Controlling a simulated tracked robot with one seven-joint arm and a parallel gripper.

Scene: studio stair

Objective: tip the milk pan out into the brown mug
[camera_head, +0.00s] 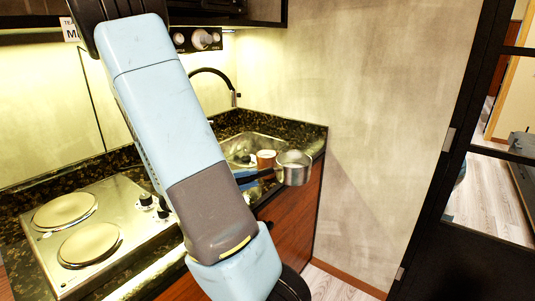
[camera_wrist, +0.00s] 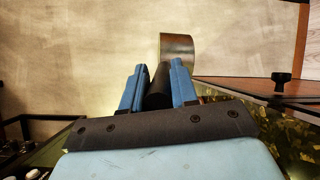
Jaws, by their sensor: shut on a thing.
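The milk pan (camera_head: 294,170) is a small silver pot with a dark handle. It is held out near the counter's front right corner and looks upright in the head view. My gripper (camera_wrist: 157,88) is shut on its black handle (camera_wrist: 159,84), with one blue finger on each side. The pan's body (camera_wrist: 177,46) shows beyond the fingertips in the wrist view; its inside is not visible there. The brown mug (camera_head: 265,160) stands just left of and behind the pan, by the sink. I cannot see into the mug.
The sink (camera_head: 240,146) with a black tap (camera_head: 213,72) lies behind the mug. A steel two-plate hob (camera_head: 135,215) is on the dark speckled counter at left. A bare wall (camera_head: 370,120) rises to the right, and a dark-framed glass door (camera_head: 455,160) stands farther right.

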